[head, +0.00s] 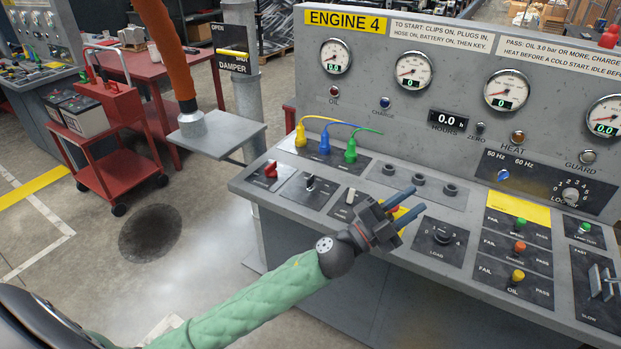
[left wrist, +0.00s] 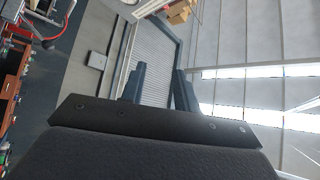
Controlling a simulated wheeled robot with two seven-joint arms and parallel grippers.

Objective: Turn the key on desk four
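Desk four is the grey console (head: 330,235) with the yellow ENGINE 4 label (head: 346,21). A small dark upright control (head: 310,183) sits on a black plate at its left front. It may be the key, but it is too small to tell. My left gripper (head: 417,202) is over the front middle of the console, its two blue-grey fingers apart and pointing right. Nothing shows between them. The left wrist view shows the fingers (left wrist: 160,80) apart and empty. The gripper partly hides a red and yellow part behind it. My right gripper is not in view.
Beside the dark control are a red switch (head: 270,170) and a pale toggle (head: 350,197). Yellow, blue and green plugs (head: 324,143) with cables stand behind. A load knob (head: 442,236) is right of the gripper. A red cart (head: 105,140) stands on the floor at left.

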